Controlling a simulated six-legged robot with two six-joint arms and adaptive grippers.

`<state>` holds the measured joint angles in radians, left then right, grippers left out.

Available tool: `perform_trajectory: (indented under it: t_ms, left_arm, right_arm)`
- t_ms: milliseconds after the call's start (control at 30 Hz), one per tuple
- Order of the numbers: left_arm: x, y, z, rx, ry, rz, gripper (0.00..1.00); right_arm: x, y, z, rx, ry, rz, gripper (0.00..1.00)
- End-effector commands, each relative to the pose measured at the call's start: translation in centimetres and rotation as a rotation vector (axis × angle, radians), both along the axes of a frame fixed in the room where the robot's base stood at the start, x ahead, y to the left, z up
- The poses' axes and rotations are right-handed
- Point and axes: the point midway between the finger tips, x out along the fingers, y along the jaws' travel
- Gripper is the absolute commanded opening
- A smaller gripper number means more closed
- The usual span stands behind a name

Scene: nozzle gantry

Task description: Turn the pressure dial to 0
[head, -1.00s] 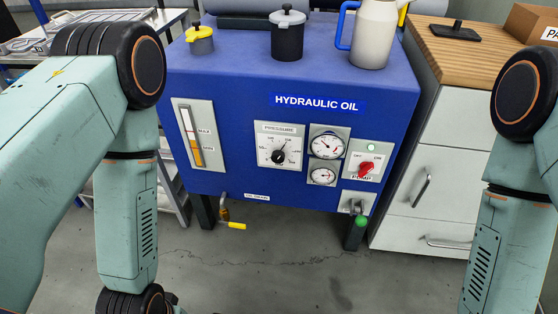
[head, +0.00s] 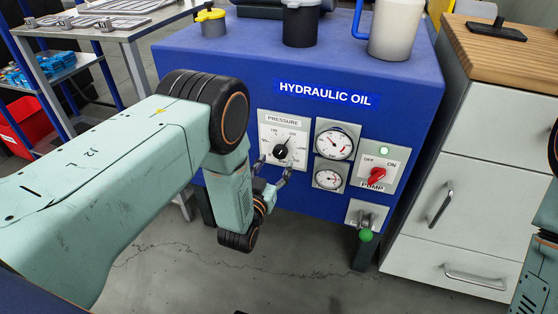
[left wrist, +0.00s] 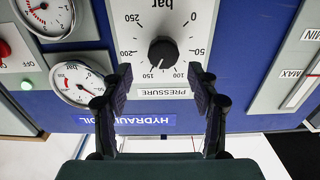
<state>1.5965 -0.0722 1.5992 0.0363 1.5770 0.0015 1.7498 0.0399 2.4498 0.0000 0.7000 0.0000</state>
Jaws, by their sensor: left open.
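The pressure dial (head: 280,151) is a black knob on a pale plate marked PRESSURE, on the blue hydraulic oil cabinet (head: 225,60). The left wrist view shows the knob (left wrist: 163,52) upside down, with its white mark pointing near 150. The 0 mark (left wrist: 190,17) is on the knob's far side from the 150 mark. My left gripper (head: 273,168) is open and empty, just below and in front of the knob. In the left wrist view its fingertips (left wrist: 160,75) lie apart, one to each side of the knob's line, not visibly touching it. My right gripper is out of view.
Two round gauges (head: 334,143) sit right of the dial. A red pump switch (head: 376,176) and a green-knobbed valve (head: 366,234) are farther right. A drawer cabinet (head: 455,190) stands at the right. The floor below is clear.

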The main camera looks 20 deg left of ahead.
Motion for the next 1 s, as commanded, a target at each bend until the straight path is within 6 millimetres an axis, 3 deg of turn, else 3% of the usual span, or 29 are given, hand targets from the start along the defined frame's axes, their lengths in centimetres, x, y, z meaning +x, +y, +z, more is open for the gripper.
perform_trajectory:
  t_ms: [100, 300, 633, 1000]
  left_arm:
    - [1.9, 0.3, -0.1, 0.000, -0.002, 0.002, 0.60]
    - [3.7, 0.3, -0.1, 0.000, 0.001, 0.003, 0.60]
    - [4.2, 0.1, 0.0, 0.000, 0.004, 0.002, 0.60]
    - [4.2, -0.1, 0.0, 0.000, 0.004, 0.001, 0.29]
  right_arm:
    - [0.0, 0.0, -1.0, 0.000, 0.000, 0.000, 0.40]
    - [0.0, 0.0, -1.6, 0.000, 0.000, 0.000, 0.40]
    - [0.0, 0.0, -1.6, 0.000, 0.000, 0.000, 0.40]
    - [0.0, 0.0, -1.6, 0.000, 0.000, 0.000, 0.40]
